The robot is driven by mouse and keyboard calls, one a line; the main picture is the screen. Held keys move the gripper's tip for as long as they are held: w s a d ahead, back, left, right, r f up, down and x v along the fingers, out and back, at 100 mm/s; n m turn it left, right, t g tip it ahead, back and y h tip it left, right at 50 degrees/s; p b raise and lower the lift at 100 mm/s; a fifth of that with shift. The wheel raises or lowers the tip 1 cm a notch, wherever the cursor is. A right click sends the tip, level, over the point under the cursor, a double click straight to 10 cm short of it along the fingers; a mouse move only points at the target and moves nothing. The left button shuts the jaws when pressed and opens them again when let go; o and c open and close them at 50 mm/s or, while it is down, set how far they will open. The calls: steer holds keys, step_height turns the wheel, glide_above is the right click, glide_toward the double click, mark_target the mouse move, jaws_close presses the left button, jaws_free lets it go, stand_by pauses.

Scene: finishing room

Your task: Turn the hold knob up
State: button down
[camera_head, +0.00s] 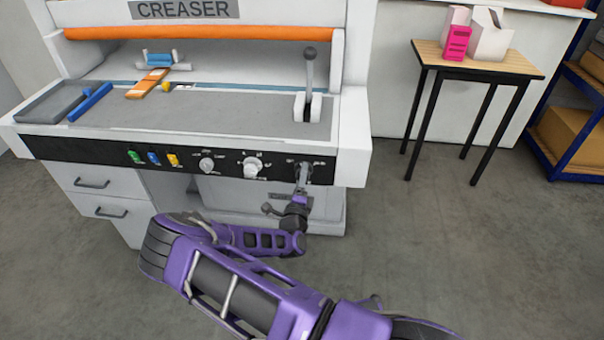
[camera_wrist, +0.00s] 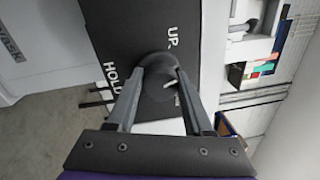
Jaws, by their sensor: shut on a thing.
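The hold knob (camera_wrist: 157,64) is a dark round knob on the black panel of the creaser. In the wrist view the white word "UP" lies above it and "HOLD" lies to its lower left. A small pale mark shows on the knob between my fingers; which label it points to I cannot tell. My gripper (camera_wrist: 168,74) is shut on the knob, one finger on each side. In the head view my gripper (camera_head: 303,172) is at the right end of the front panel and hides most of the knob.
Left along the panel (camera_head: 100,151) are two pale dials (camera_head: 252,167) and several coloured switches. A lever (camera_head: 309,72) stands on the deck above my gripper. A small table (camera_head: 478,60) with a pink holder (camera_head: 456,43) stands at the right. The floor between is clear.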

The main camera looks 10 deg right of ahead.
steer(key=n+p, duration=0.1)
steer(key=n, duration=0.4)
steer(key=shift+s+d+y, duration=0.1)
steer(key=shift+d+y, duration=0.05)
steer(key=shift+y, duration=0.15)
steer(key=shift+n, duration=1.6)
steer(key=shift+r+n, duration=0.1)
steer(key=shift+n, duration=0.2)
steer(key=shift+c, duration=1.7)
jaws_free()
steer(key=shift+y, duration=0.3)
steer(key=v, duration=1.7)
steer(key=shift+s+f, duration=0.15)
steer(key=shift+f, duration=0.1)
